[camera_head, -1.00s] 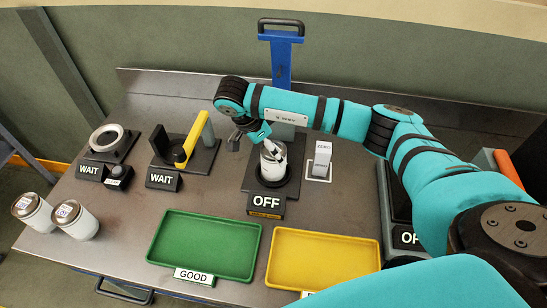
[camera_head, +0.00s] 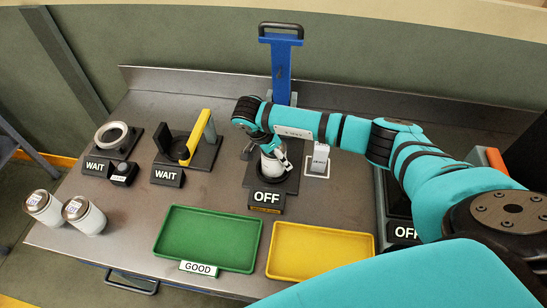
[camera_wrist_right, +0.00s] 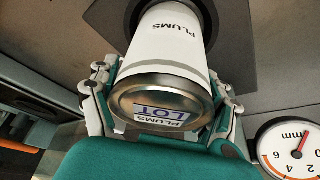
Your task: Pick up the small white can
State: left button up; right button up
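A small white can (camera_head: 271,164) with a metal lid stands in the black station with the OFF sign. In the right wrist view the can (camera_wrist_right: 178,45) reads PLUMS, with a PLUMS LOT label on its lid. My right gripper (camera_head: 272,152) comes down over this can from above. In the right wrist view its two fingers lie on either side of the can, with a narrow gap seeming to show at the left finger; contact on the right is unclear. Two more white cans, one (camera_head: 43,208) and another (camera_head: 85,216), stand at the table's left. My left gripper is not seen.
A green GOOD tray (camera_head: 160,246) and a yellow tray (camera_head: 318,274) lie empty in front. Two WAIT stations, one with a ring (camera_head: 111,135) and one with a yellow bar (camera_head: 199,136), stand left. A dial gauge (camera_wrist_right: 290,148) is close beside the right gripper.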

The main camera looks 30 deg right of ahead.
jog(key=c, duration=1)
jog(key=shift+w+r, duration=0.1)
jog(key=shift+c, duration=0.4)
